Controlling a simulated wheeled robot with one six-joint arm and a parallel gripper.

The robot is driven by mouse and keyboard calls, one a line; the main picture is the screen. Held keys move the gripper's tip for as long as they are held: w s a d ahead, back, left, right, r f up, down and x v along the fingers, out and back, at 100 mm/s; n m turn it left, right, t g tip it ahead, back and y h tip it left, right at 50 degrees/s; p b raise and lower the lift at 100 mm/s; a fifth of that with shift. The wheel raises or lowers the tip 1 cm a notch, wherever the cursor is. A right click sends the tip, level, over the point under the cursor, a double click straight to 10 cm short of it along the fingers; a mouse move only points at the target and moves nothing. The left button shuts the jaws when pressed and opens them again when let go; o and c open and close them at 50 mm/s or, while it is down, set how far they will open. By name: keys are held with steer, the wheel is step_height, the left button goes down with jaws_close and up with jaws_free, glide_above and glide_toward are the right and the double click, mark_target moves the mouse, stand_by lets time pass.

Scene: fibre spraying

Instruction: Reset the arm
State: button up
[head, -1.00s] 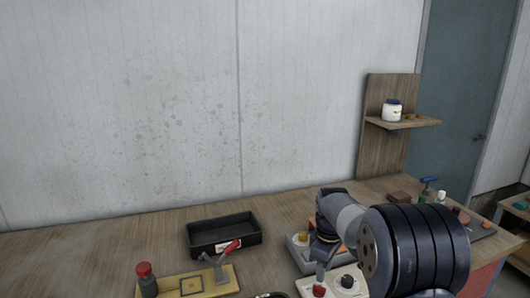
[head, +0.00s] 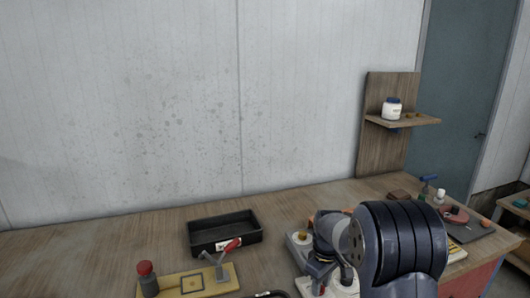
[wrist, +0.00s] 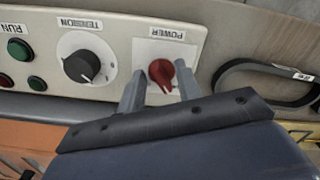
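My gripper (wrist: 158,88) shows in the wrist view with its two grey fingers spread apart and nothing held between them. A red POWER knob (wrist: 161,74) on a pale control panel (wrist: 118,55) appears between and beyond the fingertips, with gaps on both sides. The panel's lettering appears upside down. In the head view my dark ribbed arm link (head: 400,243) fills the lower right and reaches over the grey machine at the bench front. The gripper's fingers cannot be made out there, and the arm covers much of the machine.
A black TENSION dial (wrist: 82,66) and red and green RUN buttons (wrist: 18,50) sit on the panel. A wooden shelf (head: 403,121) stands behind.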

steer(key=m, duration=0.6)
steer(key=shift+a, duration=0.15)
steer(key=m+p, duration=0.1)
steer(key=m, duration=0.4)
steer(key=shift+a+m, duration=0.15)
steer(key=shift+m, duration=0.15)
step_height(320, 180, up, 10)
steer(key=shift+b, duration=0.35)
steer(key=shift+s+f, duration=0.1)
steer(key=shift+s, duration=0.05)
